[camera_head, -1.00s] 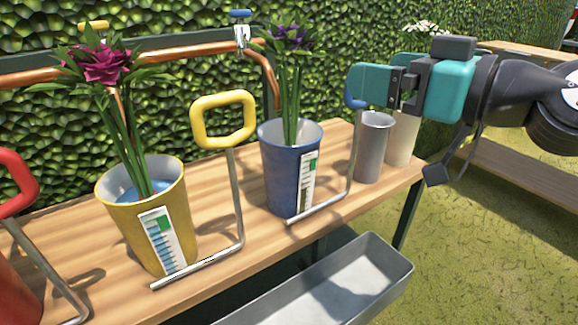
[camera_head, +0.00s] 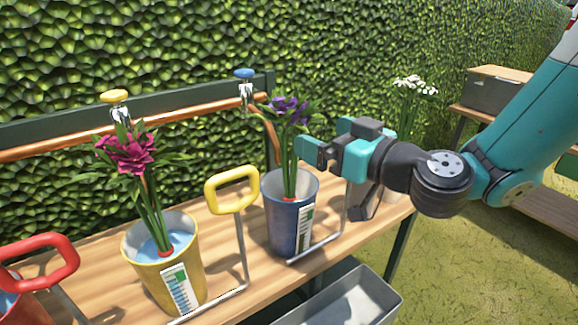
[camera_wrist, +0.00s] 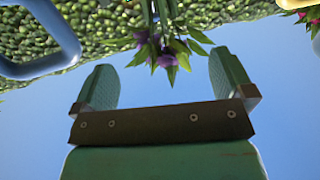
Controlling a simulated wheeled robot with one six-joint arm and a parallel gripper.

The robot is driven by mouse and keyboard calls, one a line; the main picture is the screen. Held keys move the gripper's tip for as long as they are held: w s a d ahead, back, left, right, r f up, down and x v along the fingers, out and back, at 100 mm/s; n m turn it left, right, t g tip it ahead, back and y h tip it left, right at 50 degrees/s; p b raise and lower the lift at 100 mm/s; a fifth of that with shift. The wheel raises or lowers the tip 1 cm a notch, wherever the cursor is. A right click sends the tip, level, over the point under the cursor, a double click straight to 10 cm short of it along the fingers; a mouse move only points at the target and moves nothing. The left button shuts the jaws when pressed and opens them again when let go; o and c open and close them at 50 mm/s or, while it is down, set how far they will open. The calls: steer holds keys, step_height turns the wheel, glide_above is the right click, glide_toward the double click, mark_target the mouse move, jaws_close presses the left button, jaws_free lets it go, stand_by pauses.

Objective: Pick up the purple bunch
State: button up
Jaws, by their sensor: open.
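The purple bunch (camera_head: 287,114) stands upright in the blue bucket (camera_head: 284,222), its green stems rising above the rim. In the wrist view the purple blooms (camera_wrist: 150,50) hang upside down near the top, roughly between and beyond the two fingers. My gripper (camera_head: 308,152) is level, just right of the stems and pointing at them. In the wrist view my gripper (camera_wrist: 162,85) has its fingers wide apart with nothing between them but sky. Whether a finger touches the stems cannot be told.
A yellow bucket (camera_head: 138,262) with a magenta bunch (camera_head: 130,153) stands left. A yellow handle (camera_head: 232,192) rises between the buckets. A red handle (camera_head: 45,262) is at far left. White flowers (camera_head: 412,90) stand behind my arm. A grey trough (camera_head: 350,300) lies below the bench's front edge.

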mark_target(302, 125)
steer(key=p+x, duration=0.1)
steer(key=x, duration=0.2)
steer(key=shift+a+r, duration=0.1)
steer(key=shift+a, duration=0.1)
steer(key=p+x, duration=0.4)
steer(key=shift+w+a+r+p, duration=0.15)
steer(key=shift+a+p, duration=0.1)
steer(key=shift+p, duration=0.05)
steer(key=shift+w+a, duration=0.3)
steer(key=shift+f, duration=0.25)
steer(key=c, duration=1.4)
steer(key=shift+c, duration=0.2)
steer(key=shift+r, duration=0.15)
step_height(302, 125, up, 28)
steer(key=p, duration=0.6)
steer(key=shift+p, duration=0.4)
